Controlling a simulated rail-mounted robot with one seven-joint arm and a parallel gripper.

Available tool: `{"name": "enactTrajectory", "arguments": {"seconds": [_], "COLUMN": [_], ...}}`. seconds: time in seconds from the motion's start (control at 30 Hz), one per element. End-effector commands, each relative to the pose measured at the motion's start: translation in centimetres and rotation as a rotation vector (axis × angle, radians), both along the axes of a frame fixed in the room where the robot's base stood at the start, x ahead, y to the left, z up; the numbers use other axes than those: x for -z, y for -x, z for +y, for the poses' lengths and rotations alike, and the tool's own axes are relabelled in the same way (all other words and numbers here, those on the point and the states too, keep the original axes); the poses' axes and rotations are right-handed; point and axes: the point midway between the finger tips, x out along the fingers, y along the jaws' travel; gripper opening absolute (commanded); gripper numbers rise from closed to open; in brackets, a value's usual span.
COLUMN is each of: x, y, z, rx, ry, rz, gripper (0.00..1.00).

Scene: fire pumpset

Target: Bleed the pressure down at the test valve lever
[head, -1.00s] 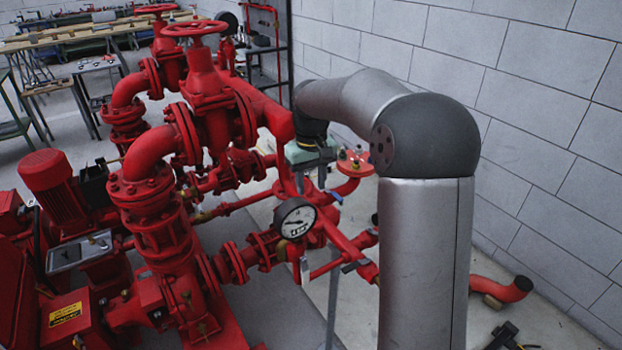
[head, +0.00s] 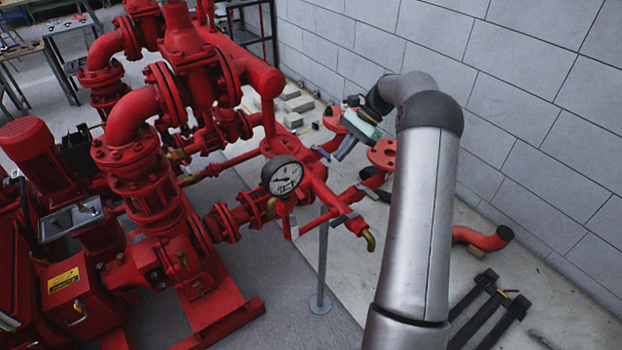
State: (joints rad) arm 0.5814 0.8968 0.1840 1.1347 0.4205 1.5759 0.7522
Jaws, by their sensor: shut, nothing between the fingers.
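My gripper (head: 343,150) is at the end of my arm, to the right of the red manifold in the head view. Its fingers point down and left and look shut and empty. They are small and partly hidden by the green-grey gripper body. A small blue-grey lever (head: 320,152) is just left of the fingertips; I cannot tell whether they touch. Another grey lever (head: 341,220) sits lower on the red pipe, above a brass outlet elbow (head: 369,241). I cannot tell which lever is the test valve lever. A round pressure gauge (head: 283,176) faces me on the manifold.
Red pump pipework (head: 140,150) fills the left. A grey support post (head: 322,270) stands under the manifold. A block wall (head: 530,120) is behind my arm. A red pipe elbow (head: 483,238) and dark bars (head: 490,305) lie on the floor at right.

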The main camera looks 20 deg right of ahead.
Motion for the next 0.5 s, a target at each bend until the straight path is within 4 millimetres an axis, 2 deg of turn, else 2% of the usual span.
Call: {"name": "enactTrajectory", "arguments": {"seconds": [0.07, 0.17, 0.33, 0.5], "x": [0.7, 1.2, 2.8, 5.4], "y": [0.0, 0.0, 0.3, 0.7], "z": [-1.0, -1.0, 0.8, 3.4], "rx": [0.082, 0.116, 0.114, 0.112], "ry": [-0.041, -0.058, -0.058, -0.057], "rz": [0.052, 0.078, 0.081, 0.08], "gripper": [0.0, 0.0, 0.0, 0.0]}}
